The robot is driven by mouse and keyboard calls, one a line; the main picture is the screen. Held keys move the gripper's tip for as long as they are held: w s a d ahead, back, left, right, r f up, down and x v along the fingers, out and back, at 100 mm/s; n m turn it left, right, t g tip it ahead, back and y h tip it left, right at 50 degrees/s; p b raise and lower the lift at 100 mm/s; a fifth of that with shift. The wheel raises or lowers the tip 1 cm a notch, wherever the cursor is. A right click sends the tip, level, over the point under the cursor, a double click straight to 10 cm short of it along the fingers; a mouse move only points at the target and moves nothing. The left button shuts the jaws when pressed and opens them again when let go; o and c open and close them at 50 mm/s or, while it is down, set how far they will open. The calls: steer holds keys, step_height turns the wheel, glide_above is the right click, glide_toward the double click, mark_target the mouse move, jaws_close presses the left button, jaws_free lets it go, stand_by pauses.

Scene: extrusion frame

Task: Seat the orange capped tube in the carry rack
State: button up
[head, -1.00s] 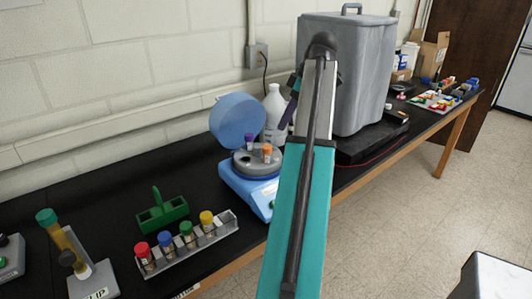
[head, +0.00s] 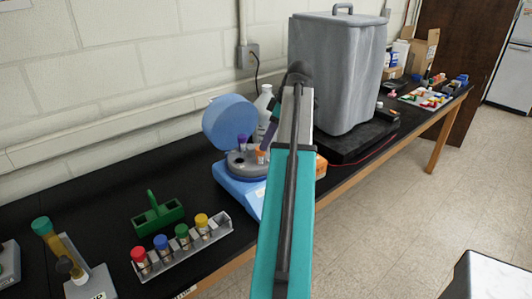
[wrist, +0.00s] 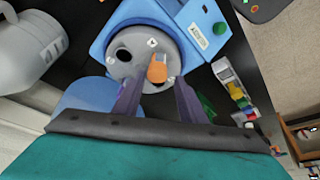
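The orange capped tube (head: 261,156) stands in the grey rotor of the open blue centrifuge (head: 238,185). In the wrist view its orange cap (wrist: 157,68) lies just beyond my fingertips, roughly between them. My gripper (wrist: 157,85) is open, with its two purple fingers apart over the rotor and nothing visibly held. In the head view my arm covers part of the centrifuge. A green carry rack (head: 172,216) with an upright handle stands on the bench to the left of the centrifuge. A green part of it also shows in the wrist view (wrist: 207,108).
The raised blue lid (head: 229,121), a white bottle (head: 263,105) and a grey bin (head: 338,75) stand close behind.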

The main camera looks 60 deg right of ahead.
mark_target(260, 159)
steer(key=shift+w+f, duration=0.1)
steer(key=shift+f, duration=0.25)
steer(key=shift+a, duration=0.1)
steer(key=shift+p+x, duration=0.95)
steer(key=shift+x, duration=0.3)
steer(key=shift+p+x, duration=0.35)
steer(key=shift+x, duration=0.95)
steer(key=shift+w, duration=0.15)
steer(key=shift+c, duration=0.3)
steer(key=c, duration=0.8)
